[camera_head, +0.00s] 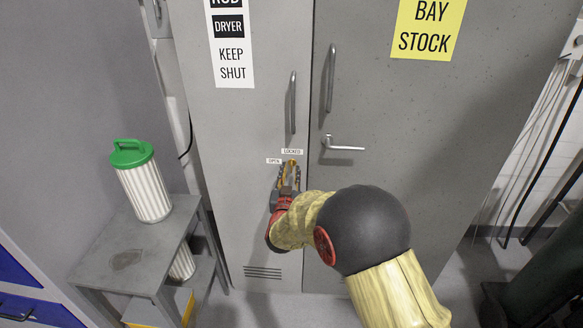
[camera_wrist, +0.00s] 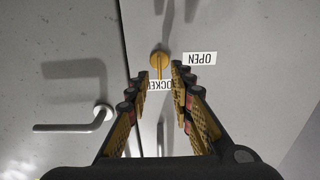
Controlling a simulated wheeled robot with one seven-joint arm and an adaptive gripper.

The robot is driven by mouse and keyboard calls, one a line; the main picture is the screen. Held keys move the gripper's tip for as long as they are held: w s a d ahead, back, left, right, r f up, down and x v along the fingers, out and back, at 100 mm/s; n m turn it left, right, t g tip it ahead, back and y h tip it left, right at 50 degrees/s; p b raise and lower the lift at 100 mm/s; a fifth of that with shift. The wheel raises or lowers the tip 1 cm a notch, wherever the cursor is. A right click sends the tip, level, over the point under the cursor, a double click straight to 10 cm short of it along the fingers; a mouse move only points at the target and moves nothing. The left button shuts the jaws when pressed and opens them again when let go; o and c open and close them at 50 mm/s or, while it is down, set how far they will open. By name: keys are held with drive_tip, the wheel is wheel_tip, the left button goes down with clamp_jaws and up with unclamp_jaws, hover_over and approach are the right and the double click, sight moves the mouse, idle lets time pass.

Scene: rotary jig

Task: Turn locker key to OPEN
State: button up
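The brass locker key (camera_wrist: 160,66) sits in its lock on the grey door. In the wrist view its narrow part points toward the LOCKED label (camera_wrist: 158,86), which it and my gripper partly cover. The OPEN label (camera_wrist: 199,58) is to the right there. In the head view the LOCKED label (camera_head: 292,151) is above the lock and the OPEN label (camera_head: 274,161) is to its left. My gripper (camera_wrist: 160,73) is open, one finger on each side of the key, with gaps showing. In the head view my gripper (camera_head: 290,168) is at the lock and mostly hides the key.
The locker door (camera_head: 235,120) has a vertical handle (camera_head: 293,103). The neighbouring door has a vertical handle (camera_head: 331,79) and a lever handle (camera_head: 343,144) right of my gripper. A grey shelf stand (camera_head: 105,262) with a green-topped filter (camera_head: 145,183) stands at left.

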drive_tip(key=shift+w+b, duration=0.4)
drive_tip(key=shift+w, duration=1.7)
drive_tip(key=shift+d, duration=0.1)
clamp_jaws()
